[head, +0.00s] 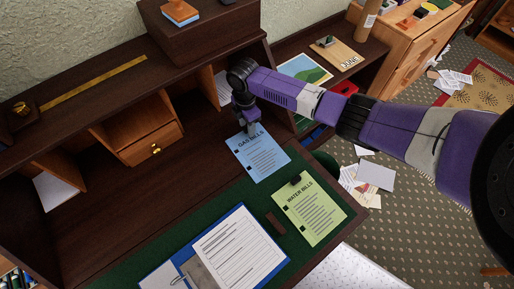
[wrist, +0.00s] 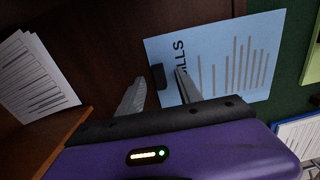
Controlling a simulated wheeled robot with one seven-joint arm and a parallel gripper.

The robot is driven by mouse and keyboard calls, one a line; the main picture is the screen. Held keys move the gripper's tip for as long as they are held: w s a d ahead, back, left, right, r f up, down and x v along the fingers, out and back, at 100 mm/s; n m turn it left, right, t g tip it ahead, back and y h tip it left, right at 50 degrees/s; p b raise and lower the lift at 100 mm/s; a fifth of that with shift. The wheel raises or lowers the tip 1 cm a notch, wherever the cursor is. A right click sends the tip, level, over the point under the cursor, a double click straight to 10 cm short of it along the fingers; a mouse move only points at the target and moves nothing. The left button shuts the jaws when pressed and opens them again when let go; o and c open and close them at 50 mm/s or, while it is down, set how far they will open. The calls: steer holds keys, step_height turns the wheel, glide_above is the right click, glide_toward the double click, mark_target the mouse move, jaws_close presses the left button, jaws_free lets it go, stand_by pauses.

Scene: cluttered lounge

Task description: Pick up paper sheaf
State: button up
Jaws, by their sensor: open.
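A blue sheet headed "GAS BILLS" (head: 262,155) lies on the desk; it also shows in the wrist view (wrist: 215,60), with a small black clip (wrist: 158,77) at its headed edge. A yellow-green "WATER BILLS" sheet (head: 310,215) with a black clip lies nearer on the green desk mat. White printed papers (wrist: 38,75) stand in a compartment at the left of the wrist view. I cannot tell which of these is the paper sheaf. My gripper (head: 249,128) is open over the blue sheet's top edge. In the wrist view its fingers (wrist: 160,75) are on either side of the clip.
A blue clipboard (head: 188,262) lies at the desk's front. A wooden drawer unit (head: 152,148) and a raised dark shelf edge the back. Loose papers (head: 375,176) lie on the carpet to the right. The desk's middle-left is clear.

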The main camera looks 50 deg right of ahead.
jaws_close()
steer(key=shift+r, duration=0.15)
